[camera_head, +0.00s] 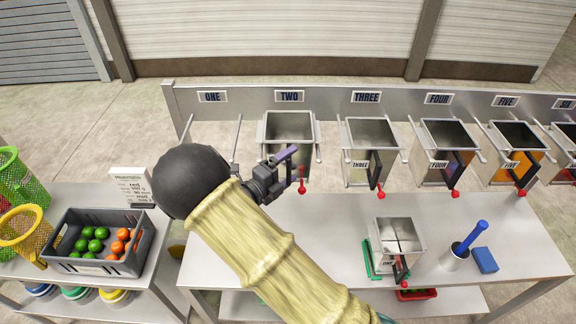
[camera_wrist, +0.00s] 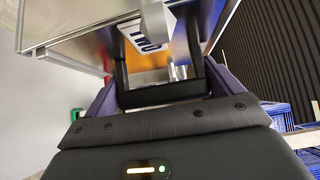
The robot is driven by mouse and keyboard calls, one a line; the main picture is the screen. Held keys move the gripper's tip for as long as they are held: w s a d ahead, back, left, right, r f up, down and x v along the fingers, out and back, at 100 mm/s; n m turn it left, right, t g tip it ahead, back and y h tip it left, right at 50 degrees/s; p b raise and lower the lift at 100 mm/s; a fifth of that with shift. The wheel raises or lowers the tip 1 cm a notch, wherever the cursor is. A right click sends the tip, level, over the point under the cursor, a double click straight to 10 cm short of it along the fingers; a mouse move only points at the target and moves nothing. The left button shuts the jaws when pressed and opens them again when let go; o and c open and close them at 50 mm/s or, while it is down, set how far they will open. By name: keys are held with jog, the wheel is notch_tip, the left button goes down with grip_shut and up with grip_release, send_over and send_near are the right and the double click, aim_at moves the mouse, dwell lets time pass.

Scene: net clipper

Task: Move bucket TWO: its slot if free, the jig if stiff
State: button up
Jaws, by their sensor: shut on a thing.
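Bucket TWO (camera_head: 289,126) is a grey metal bucket at the slot under the TWO sign (camera_head: 289,96). It looks upright and empty inside. My gripper (camera_head: 290,157) is at its front, with purple fingers shut on its black handle (camera_wrist: 158,92). The TWO label (camera_wrist: 140,38) shows upside down in the wrist view. A red-tipped lever (camera_head: 302,185) hangs at the bucket's front right. The jig (camera_head: 367,262), with green parts, stands on the table and holds another metal bucket (camera_head: 398,235), whose label is too small to read surely.
Slot ONE (camera_head: 212,97) has bare rails and no bucket. Buckets THREE (camera_head: 360,166), FOUR (camera_head: 439,167) and FIVE (camera_head: 511,166) hang to the right. A blue-handled tool in a cup (camera_head: 455,258) and a blue block (camera_head: 485,260) lie right of the jig. A fruit crate (camera_head: 70,262) stands left.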

jog(key=shift+d+f, duration=0.1)
jog(key=shift+f, duration=0.85)
dwell(0.8)
jog(key=o, duration=1.1)
jog(key=shift+r, duration=0.1)
jog(key=shift+c, duration=0.2)
jog(key=shift+o, duration=0.7)
jog(key=shift+s, duration=0.1)
jog(key=b+v, duration=0.6)
jog(key=v, duration=1.1)
jog(key=shift+s, duration=0.2)
